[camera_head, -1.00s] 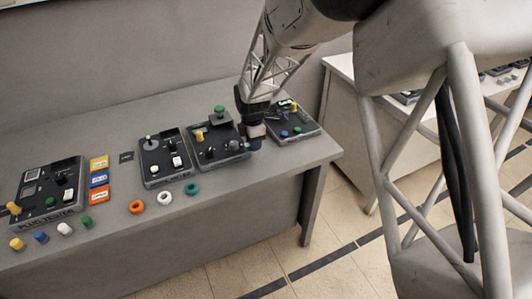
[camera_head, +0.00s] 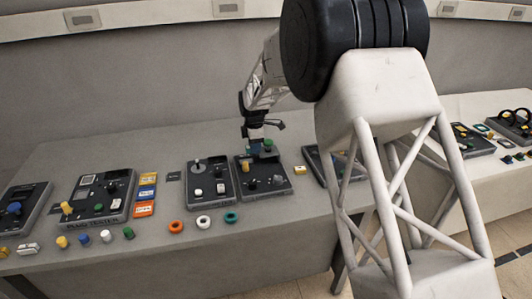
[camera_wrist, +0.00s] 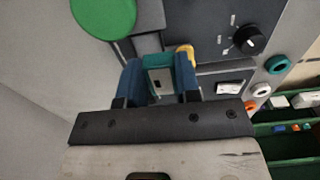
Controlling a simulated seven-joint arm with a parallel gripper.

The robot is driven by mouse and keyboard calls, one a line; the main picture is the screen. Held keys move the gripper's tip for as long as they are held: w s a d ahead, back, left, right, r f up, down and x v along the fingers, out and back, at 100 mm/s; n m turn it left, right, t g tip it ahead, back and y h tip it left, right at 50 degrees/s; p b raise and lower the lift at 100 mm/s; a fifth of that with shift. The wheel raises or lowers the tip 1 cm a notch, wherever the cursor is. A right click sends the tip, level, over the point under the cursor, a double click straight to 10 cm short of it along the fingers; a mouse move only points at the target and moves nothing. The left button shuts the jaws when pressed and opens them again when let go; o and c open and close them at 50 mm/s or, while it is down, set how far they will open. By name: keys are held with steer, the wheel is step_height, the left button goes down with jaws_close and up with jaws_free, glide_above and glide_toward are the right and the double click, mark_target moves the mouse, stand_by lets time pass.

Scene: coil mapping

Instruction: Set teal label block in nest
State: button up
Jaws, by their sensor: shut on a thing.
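The teal label block (camera_wrist: 158,75) is between the two blue fingers of my gripper (camera_wrist: 160,82) in the wrist view. My gripper is shut on it. In the head view my gripper (camera_head: 258,150) hangs at the back edge of a dark panel (camera_head: 262,186), beside a green round knob (camera_head: 267,144). The block is too small there to make out clearly. A small dark square (camera_head: 173,176) lies on the table beside the yellow label block (camera_head: 148,179); I cannot tell whether it is the nest.
A blue label block (camera_head: 147,193) and an orange one (camera_head: 144,209) lie in front of the yellow one. Orange, white and teal rings (camera_head: 231,217) lie near the table's front edge. Another panel (camera_head: 207,181) stands left of the dark panel. The table behind the panels is clear.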

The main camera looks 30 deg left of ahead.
mark_target(249, 161)
steer(key=shift+w+a+r, duration=0.1)
steer(key=shift+a, duration=0.7)
steer(key=shift+w+a+r, duration=0.1)
steer(key=shift+a, duration=0.7)
steer(key=shift+f, duration=0.15)
steer(key=shift+f, duration=2.65)
steer(key=shift+f, duration=0.55)
steer(key=o, duration=1.2)
steer(key=shift+s+r, duration=0.1)
steer(key=shift+r, duration=0.05)
